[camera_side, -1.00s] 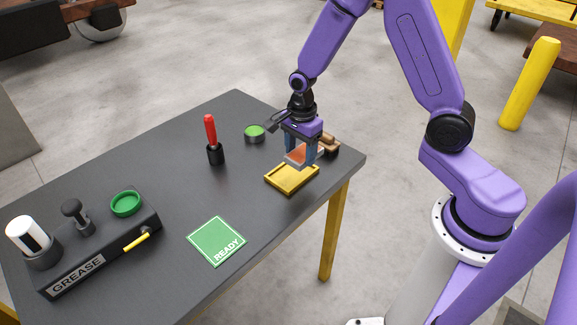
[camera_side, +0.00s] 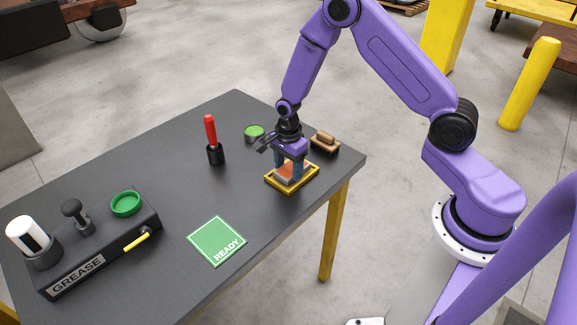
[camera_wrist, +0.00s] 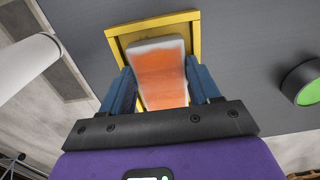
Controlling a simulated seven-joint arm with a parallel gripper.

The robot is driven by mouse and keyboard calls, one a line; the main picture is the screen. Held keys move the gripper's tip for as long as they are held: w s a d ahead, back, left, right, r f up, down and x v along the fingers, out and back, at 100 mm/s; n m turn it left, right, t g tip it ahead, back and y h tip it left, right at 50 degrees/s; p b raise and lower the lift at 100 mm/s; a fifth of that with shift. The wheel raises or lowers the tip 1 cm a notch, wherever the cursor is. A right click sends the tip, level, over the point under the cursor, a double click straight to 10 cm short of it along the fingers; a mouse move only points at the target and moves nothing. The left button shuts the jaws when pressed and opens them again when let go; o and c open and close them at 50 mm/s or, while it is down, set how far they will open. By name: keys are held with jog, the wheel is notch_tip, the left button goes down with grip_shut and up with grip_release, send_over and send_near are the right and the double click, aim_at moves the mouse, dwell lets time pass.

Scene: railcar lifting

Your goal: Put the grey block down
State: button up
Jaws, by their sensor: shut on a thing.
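The grey block (camera_wrist: 160,75) has an orange top face and pale grey edges. In the side view the grey block (camera_side: 291,172) is at the yellow tray, within its rim; I cannot tell whether it touches the tray floor. My gripper (camera_side: 288,172) points down over the tray with its blue fingers on both sides of the block. In the wrist view my gripper (camera_wrist: 163,92) is shut on the block. The yellow tray (camera_side: 291,190) lies on the dark table near its right edge, and its rim (camera_wrist: 150,22) shows around the block's far end.
A wooden brush (camera_side: 325,141) lies just behind the tray. A green-topped tin (camera_side: 254,133) and a red-handled tool in a black holder (camera_side: 215,153) stand to the left. A green READY mat (camera_side: 216,241) and a GREASE rack (camera_side: 95,250) are nearer the front left. The table centre is clear.

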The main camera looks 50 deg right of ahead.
jog(key=shift+f, duration=0.15)
jog(key=o, duration=1.3)
